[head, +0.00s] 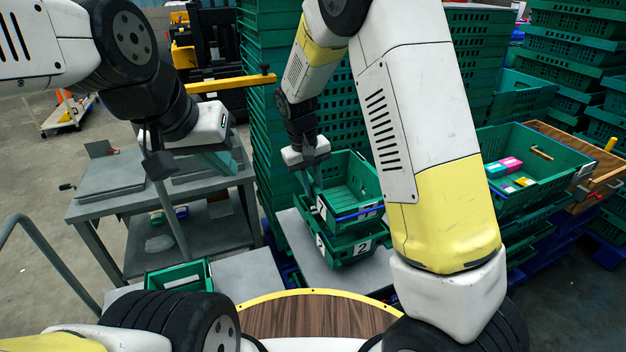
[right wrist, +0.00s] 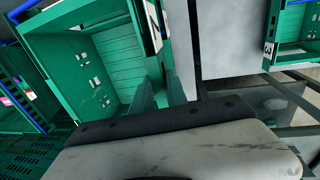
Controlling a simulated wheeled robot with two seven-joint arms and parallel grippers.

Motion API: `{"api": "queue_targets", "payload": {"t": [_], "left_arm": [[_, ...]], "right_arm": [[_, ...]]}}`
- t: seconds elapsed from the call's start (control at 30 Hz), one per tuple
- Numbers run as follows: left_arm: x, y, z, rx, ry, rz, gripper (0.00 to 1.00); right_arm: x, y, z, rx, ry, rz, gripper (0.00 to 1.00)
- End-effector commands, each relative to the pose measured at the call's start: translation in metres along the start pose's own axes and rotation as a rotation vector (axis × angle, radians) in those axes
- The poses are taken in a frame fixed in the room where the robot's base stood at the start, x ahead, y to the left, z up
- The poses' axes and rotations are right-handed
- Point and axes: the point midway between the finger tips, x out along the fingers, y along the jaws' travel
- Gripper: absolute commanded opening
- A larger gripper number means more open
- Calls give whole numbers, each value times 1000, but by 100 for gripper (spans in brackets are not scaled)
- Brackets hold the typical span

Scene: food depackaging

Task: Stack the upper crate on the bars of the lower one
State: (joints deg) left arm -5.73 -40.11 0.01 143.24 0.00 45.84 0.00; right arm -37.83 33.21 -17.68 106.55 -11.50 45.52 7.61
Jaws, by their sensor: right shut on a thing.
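The upper crate (head: 352,212), green with a blue bar along its front, sits directly above the lower crate (head: 340,253), green and labelled 2. Whether the upper crate touches the lower one's bars is hidden. My right gripper (head: 308,180) is shut on the upper crate's left wall. In the right wrist view its fingers (right wrist: 157,98) grip the wall of the upper crate (right wrist: 115,55), whose inside looks empty. My left gripper (head: 218,162) hangs over the grey cart, away from the crates; its finger gap is unclear.
A grey cart (head: 105,205) stands at left. A small green crate (head: 165,284) is at lower left. Tall stacks of green crates rise behind. A green crate (head: 555,155) with coloured packs stands at right. Bare grey surface (head: 300,245) lies left of the lower crate.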

Motion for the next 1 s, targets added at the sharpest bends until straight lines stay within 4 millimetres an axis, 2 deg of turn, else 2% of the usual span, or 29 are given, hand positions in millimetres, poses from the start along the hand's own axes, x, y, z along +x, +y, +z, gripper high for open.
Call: {"api": "queue_targets", "payload": {"t": [0.17, 0.53, 0.57, 0.63, 1.0], "left_arm": [[0, 0, 0, 0, 0, 0, 0], [0, 0, 0, 0, 0, 0, 0], [0, 0, 0, 0, 0, 0, 0], [0, 0, 0, 0, 0, 0, 0], [0, 0, 0, 0, 0, 0, 0]], "right_arm": [[24, -4, 1, -2, -2, 1, 0], [28, -4, 0, -1, 0, 1, 0], [28, -4, 1, -1, 0, 1, 25], [28, -4, 1, -1, 0, 0, 38], [25, -4, 0, -1, 0, 0, 41]]}}
